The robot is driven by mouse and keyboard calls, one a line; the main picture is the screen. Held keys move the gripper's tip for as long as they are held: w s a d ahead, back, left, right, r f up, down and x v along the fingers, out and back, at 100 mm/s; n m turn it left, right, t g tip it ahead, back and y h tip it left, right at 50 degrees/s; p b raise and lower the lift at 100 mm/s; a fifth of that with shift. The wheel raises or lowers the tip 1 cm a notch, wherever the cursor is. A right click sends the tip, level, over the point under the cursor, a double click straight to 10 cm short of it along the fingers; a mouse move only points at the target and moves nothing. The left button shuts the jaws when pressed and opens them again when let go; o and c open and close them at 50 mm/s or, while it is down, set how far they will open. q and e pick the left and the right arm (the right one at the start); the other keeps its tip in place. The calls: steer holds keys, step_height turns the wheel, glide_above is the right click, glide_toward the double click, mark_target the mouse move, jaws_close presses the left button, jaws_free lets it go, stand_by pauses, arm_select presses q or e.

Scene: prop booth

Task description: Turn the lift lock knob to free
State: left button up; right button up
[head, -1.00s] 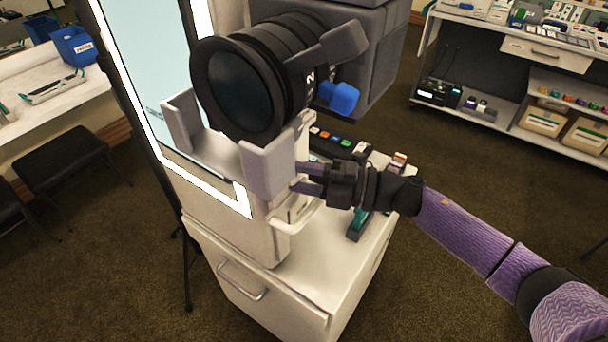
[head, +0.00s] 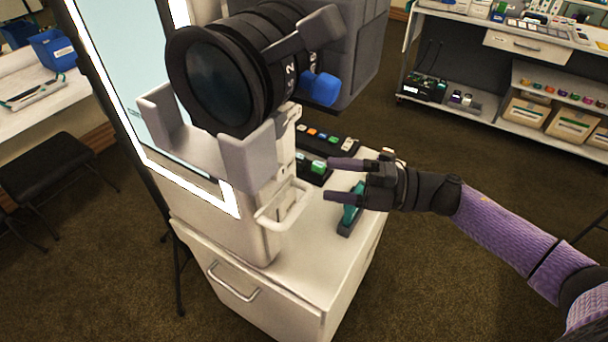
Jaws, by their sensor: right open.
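The lift stand's pale column (head: 240,225) holds a large black lens (head: 225,85) in a grey cradle (head: 248,155). A blue knob (head: 322,88) sticks out at the right of the lens; I cannot tell whether it is the lift lock knob. No free or lock marking is readable. A white loop handle (head: 282,208) sits on the column's right side. My right gripper (head: 328,180) is open and empty, its two fingers pointing left toward the column, apart from it and from the handle. My left gripper is not in view.
Below my right gripper, a teal-and-dark tool (head: 350,212) lies on the white cabinet top (head: 318,262). A strip of coloured buttons (head: 325,138) lies behind. A lit panel (head: 120,75) stands left of the lens. Shelves (head: 500,115) are at the back right. Open carpet lies right of the cabinet.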

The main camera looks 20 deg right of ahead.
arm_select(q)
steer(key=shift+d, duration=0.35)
arm_select(e)
steer(key=shift+v, duration=1.15)
